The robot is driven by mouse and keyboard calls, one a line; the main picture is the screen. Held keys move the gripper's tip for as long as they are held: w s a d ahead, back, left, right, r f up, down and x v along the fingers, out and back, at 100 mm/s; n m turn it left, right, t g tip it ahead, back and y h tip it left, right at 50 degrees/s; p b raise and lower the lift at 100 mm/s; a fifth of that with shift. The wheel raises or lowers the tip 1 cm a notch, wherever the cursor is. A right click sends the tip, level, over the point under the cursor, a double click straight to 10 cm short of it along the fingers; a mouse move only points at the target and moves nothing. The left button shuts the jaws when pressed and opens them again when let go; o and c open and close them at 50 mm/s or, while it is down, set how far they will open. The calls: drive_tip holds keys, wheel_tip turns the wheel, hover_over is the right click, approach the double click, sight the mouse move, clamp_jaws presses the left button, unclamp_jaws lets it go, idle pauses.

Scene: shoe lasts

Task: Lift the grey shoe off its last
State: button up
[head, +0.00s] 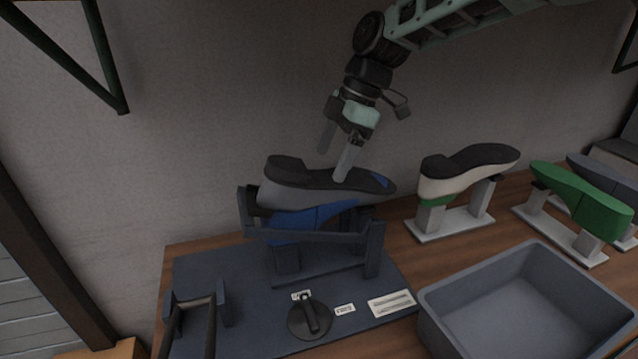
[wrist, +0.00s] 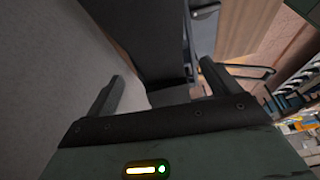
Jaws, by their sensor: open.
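The grey shoe (head: 290,194) sits upside down, dark sole up, on a blue last (head: 300,222) held in a dark fixture (head: 320,237). A blue patch of the last shows at the right end of the sole. My gripper (head: 332,164) is open over the middle of the shoe, fingers pointing down. The near finger overlaps the sole in the head view; the far finger shows against the wall behind it. I cannot tell whether either touches. In the wrist view my open fingers (wrist: 160,88) have a dark surface, likely the sole, beyond them.
A dark mat (head: 220,265) with a round knob (head: 310,318) lies under the fixture. A grey bin (head: 525,300) stands front right. A white shoe with dark sole (head: 468,170) and a green last (head: 580,198) stand on the right. The wall is close behind.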

sight(322, 176)
drive_tip(key=p+x, duration=0.1)
drive_tip(key=x, duration=0.7)
drive_tip(key=c, duration=1.3)
drive_tip(key=o, duration=0.4)
drive_tip(key=shift+r, duration=0.1)
drive_tip(key=c, duration=0.4)
drive_tip(key=shift+r, duration=0.15)
